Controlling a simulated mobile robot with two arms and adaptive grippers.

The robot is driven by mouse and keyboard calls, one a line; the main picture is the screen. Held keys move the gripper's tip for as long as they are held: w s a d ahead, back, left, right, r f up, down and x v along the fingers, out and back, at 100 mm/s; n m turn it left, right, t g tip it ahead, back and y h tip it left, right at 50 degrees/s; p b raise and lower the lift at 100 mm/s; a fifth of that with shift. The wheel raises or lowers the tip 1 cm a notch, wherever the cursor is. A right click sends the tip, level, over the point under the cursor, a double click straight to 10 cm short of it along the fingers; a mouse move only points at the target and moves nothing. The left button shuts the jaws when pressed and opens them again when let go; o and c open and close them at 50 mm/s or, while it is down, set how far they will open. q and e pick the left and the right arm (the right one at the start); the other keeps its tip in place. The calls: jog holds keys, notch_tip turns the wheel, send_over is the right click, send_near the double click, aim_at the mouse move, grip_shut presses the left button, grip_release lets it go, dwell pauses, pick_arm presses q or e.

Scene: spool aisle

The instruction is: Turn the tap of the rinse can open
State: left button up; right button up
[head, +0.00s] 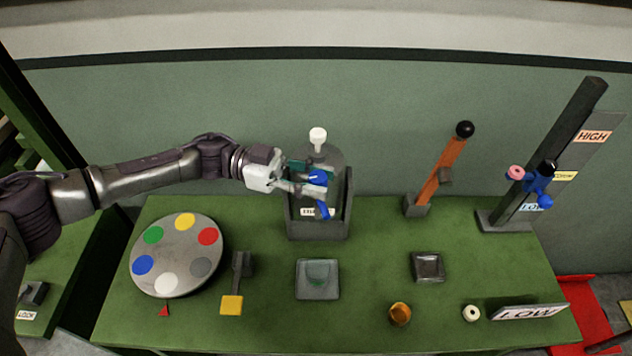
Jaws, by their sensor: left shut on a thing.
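The rinse can (334,160) is a greyish, see-through container with a white knob on top. It stands upright in a dark grey holder (318,230) at the back middle of the green table. Its blue tap (318,178) is on the front, with a blue spout (324,211) pointing down below it. My left gripper (308,187) comes in from the left in front of the can and is shut on the blue tap. The fingers hide part of the tap and of the can's front. My right gripper is not in view.
A disc with coloured dots (178,255) lies at the left of the table (365,325). A lever with an orange shaft (440,168) and a dark post with a blue slider (540,182) stand at the right. An amber cup (400,314) is near the front edge.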

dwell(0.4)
pick_arm(q)
jog(key=o, duration=1.1)
jog(key=shift+o, duration=0.4)
jog(key=shift+d, duration=0.1)
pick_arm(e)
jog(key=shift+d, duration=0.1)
pick_arm(q)
jog(key=v, duration=1.2)
jog(key=shift+f, duration=0.1)
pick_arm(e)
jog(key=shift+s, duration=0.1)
